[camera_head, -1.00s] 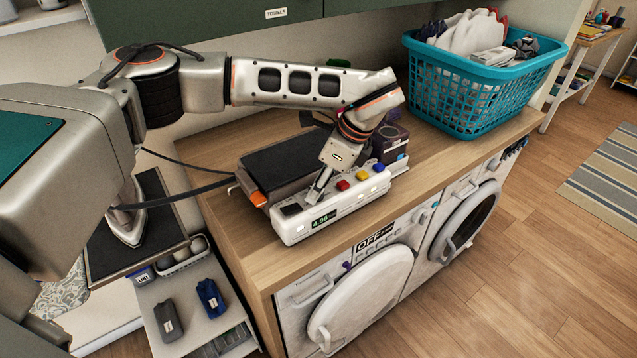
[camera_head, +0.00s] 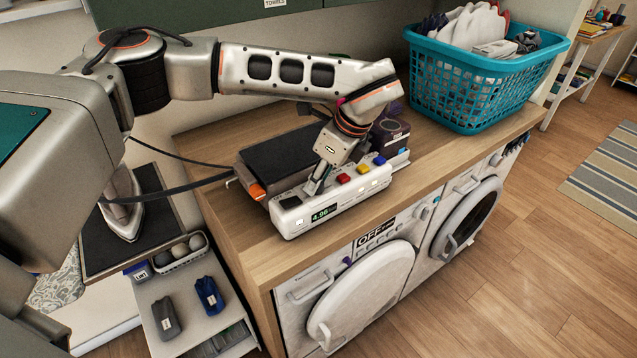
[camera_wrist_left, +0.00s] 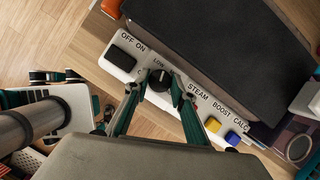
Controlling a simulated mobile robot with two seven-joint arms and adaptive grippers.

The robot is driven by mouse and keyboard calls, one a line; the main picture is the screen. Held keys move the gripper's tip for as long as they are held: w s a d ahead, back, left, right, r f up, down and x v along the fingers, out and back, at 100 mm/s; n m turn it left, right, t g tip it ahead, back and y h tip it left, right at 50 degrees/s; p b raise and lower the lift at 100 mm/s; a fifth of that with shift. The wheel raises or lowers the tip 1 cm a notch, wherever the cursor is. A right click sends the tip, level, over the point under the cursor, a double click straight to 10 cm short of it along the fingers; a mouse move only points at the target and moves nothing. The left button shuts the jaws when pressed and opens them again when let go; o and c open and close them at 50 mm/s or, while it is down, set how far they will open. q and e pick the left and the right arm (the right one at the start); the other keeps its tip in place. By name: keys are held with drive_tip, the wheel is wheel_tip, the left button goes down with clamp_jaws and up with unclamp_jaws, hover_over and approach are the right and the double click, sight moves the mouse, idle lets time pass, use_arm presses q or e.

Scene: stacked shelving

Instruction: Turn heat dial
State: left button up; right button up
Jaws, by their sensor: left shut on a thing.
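The heat dial (camera_wrist_left: 159,80) is a round black knob on a white control panel (camera_wrist_left: 225,110), near the label LOW in the left wrist view. My left gripper (camera_wrist_left: 160,88) is over the panel with a finger on each side of the dial, shut on it. In the head view the left gripper (camera_head: 313,190) reaches down from above onto the white panel (camera_head: 335,207), and the dial is hidden there behind the fingers. The panel's front display (camera_head: 323,213) reads about 4.96. My right gripper is not in view.
A black rocker switch (camera_wrist_left: 124,62) is beside the dial, under OFF ON. Red (camera_head: 343,178), yellow and blue buttons are on the panel's other side. A dark press board (camera_head: 290,155) lies behind. A teal laundry basket (camera_head: 470,85) stands at the counter's right.

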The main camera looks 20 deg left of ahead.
use_arm(q)
drive_tip(key=shift+f+m+b, duration=0.2)
drive_tip(key=shift+m+b, duration=0.2)
drive_tip(key=shift+m, duration=0.1)
drive_tip(key=shift+m+t+b, duration=0.3)
drive_tip(key=shift+m+b, duration=0.1)
drive_tip(key=m+b, duration=0.1)
drive_tip(key=m, duration=0.1)
drive_tip(key=m+t+h+b, duration=0.1)
drive_tip(key=m, duration=0.1)
drive_tip(key=shift+s+a+m+b, duration=0.1)
drive_tip(key=shift+s+m+b, duration=0.05)
drive_tip(key=shift+m+b, duration=0.2)
drive_tip(key=shift+m+t+h+b, duration=0.4)
drive_tip(key=shift+m+h+b, duration=0.15)
drive_tip(key=shift+m, duration=0.4)
drive_tip(key=shift+r+m, duration=0.15)
drive_tip(key=shift+m, duration=0.65)
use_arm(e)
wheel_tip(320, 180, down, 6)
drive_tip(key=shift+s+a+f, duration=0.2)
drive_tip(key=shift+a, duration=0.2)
use_arm(q)
drive_tip(key=shift+h+b, duration=0.25)
drive_tip(key=shift+b, duration=0.05)
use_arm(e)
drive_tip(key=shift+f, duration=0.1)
